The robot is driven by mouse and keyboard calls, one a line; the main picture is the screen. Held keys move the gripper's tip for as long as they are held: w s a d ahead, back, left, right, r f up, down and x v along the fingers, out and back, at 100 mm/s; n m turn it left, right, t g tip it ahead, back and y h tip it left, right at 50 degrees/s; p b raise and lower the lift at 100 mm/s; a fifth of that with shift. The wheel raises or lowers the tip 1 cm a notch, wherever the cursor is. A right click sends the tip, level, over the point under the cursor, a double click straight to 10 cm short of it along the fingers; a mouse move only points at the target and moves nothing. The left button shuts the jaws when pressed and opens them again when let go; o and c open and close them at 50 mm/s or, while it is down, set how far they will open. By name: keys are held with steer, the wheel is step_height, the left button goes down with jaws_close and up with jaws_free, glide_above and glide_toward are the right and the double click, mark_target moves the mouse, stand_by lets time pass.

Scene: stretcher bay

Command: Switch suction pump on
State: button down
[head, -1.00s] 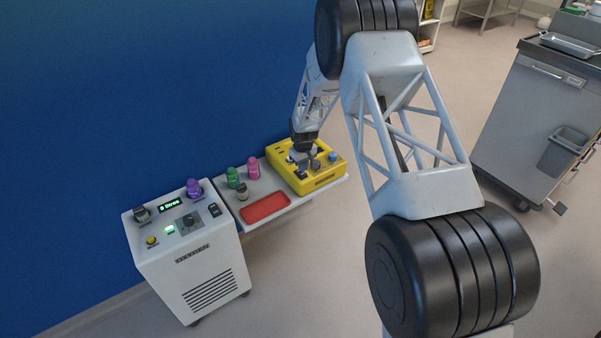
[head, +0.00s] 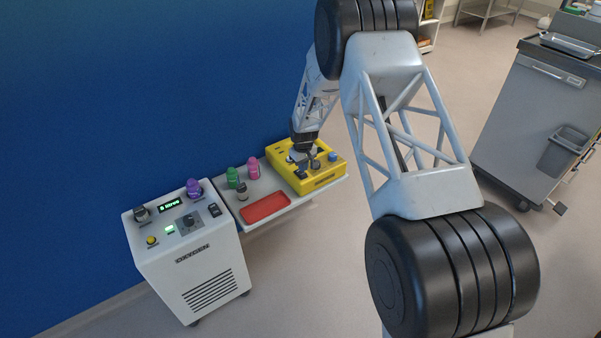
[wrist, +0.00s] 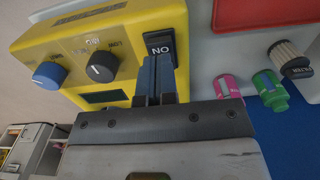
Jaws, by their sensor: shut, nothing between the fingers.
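The yellow suction pump (head: 323,182) sits on a grey shelf against the blue wall; it also fills the upper left of the wrist view (wrist: 60,42). Its black rocker switch (wrist: 159,42) bears the word ON, seen upside down. A black knob (wrist: 101,67) and a blue knob (wrist: 49,75) are on the same face. My gripper (wrist: 156,60) is shut and empty, its fingertips at the near edge of the switch. The fingers hide that edge, and I cannot tell whether they touch it. In the head view my gripper (head: 304,163) is over the pump, partly hidden.
The shelf also holds a red tray (head: 246,214), a green bottle (head: 232,177), a pink bottle (head: 253,169) and a small grey-capped filter (head: 242,193). A white machine (head: 207,262) with knobs and a lit display stands left. A grey cart (head: 523,130) stands far right.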

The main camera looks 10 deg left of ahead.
steer(key=shift+f, duration=1.3)
stand_by(1.2)
steer(key=shift+r, duration=3.55)
